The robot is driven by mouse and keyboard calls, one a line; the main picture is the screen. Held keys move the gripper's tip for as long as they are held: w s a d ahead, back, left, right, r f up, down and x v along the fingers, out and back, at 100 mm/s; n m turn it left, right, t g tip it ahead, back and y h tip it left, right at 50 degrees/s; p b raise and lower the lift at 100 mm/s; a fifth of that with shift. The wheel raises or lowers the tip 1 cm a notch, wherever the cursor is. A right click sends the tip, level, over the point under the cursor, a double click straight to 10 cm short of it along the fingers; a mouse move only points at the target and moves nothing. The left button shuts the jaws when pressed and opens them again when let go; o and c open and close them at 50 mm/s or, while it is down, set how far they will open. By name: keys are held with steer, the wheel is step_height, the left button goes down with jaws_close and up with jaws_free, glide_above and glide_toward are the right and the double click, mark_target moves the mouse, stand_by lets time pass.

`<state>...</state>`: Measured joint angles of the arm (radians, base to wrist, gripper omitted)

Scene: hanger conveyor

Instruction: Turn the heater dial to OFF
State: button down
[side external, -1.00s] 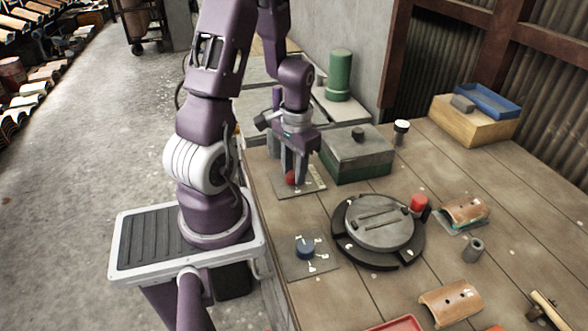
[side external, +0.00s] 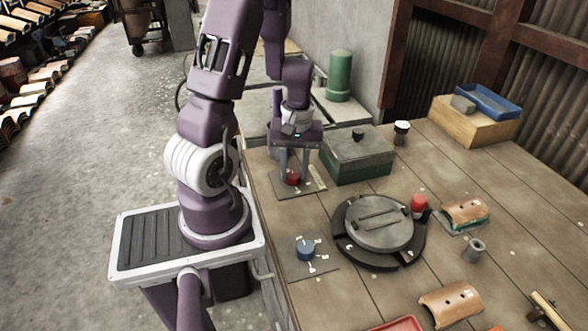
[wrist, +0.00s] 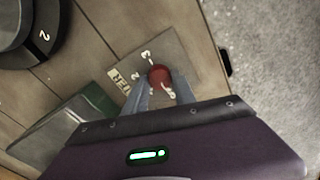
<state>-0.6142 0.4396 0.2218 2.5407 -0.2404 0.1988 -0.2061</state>
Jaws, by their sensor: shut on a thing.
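A red dial (side external: 293,179) sits on a small grey plate (side external: 313,186) near the table's back left edge. In the wrist view the red dial (wrist: 160,76) shows beyond my fingers, with white marks around it and a pale lettered label (wrist: 122,77), only partly readable, beside it. My gripper (side external: 294,174) points down over the plate and is shut on the red dial, one finger on each side. The fingers and small size hide which mark the dial points to. A blue dial (side external: 306,245) on another marked plate stands nearer the front.
A green box (side external: 357,161) with a grey lid stands close right of my gripper. A round dark turntable (side external: 343,240) fills the middle of the table. A red-capped piece (side external: 418,203) and curved tiles (side external: 450,302) lie farther right. Bare planks separate the two dial plates.

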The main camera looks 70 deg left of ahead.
mark_target(296, 174)
steer(key=shift+n, duration=0.6)
steer(key=c, duration=1)
jaws_free()
steer(key=shift+c, duration=0.2)
step_height(296, 174, up, 7)
steer(key=shift+w+r, duration=0.1)
steer(key=shift+w, duration=0.05)
